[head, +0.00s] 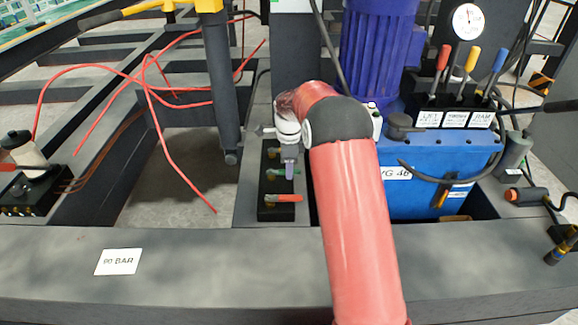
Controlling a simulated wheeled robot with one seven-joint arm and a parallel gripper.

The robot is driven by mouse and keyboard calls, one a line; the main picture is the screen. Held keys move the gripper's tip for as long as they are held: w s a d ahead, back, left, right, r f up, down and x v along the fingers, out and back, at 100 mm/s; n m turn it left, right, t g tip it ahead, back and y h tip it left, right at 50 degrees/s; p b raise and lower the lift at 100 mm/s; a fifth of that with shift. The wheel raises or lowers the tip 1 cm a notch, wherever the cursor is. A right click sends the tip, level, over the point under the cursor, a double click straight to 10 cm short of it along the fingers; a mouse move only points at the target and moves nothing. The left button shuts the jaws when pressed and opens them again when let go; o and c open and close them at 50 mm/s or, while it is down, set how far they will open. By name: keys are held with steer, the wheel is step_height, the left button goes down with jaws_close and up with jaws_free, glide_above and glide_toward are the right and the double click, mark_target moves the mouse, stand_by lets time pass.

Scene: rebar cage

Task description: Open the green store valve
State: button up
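A black valve block (268,213) stands on the grey frame left of my red arm. It bears small valves in a row. The green valve handle (275,172) is in the middle and points to the right. A red valve handle (284,198) sits on the near valve, also pointing right. My gripper (289,170) points down over the right part of the green handle and partly hides it. Whether the fingers touch the handle, or are open or shut, is too small to tell. The far valve's handle is mostly hidden behind my gripper.
A blue power unit (430,180) with a blue motor (377,50) stands close on the right, with coloured levers (467,65) and a gauge (468,21). A dark cylinder (220,90) hangs to the left. Loose red hoses (150,95) lie further left. A grey beam (200,265) crosses the front.

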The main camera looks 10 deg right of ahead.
jaws_close()
steer(key=shift+w, duration=0.15)
steer(key=n+p, duration=0.1)
steer(key=w+n+p, duration=0.1)
steer(key=n, duration=0.1)
steer(key=shift+w+r, duration=0.1)
steer(key=shift+r, duration=0.05)
steer(key=n+p, duration=0.1)
steer(key=w+n+p, duration=0.1)
steer(key=n, duration=0.1)
steer(key=w+n+p, duration=0.1)
steer(key=shift+w+a+n, duration=0.1)
steer(key=shift+a+n, duration=0.15)
steer(key=shift+n, duration=0.05)
steer(key=n, duration=0.1)
steer(key=w+a+n+p, duration=0.1)
steer(key=n, duration=0.1)
steer(key=w+n+p, duration=0.1)
steer(key=n, duration=0.1)
steer(key=shift+a, duration=0.35)
steer(key=shift+w+a+n+p, duration=0.2)
steer(key=shift+a+n, duration=0.15)
steer(key=shift+n, duration=0.55)
steer(key=shift+w+a+n+p, duration=0.1)
steer(key=shift+a+n+p, duration=0.2)
steer(key=shift+n, duration=0.6)
steer(key=shift+w+a+n+p, duration=0.15)
steer(key=shift+a+n, duration=0.25)
steer(key=shift+n, duration=0.5)
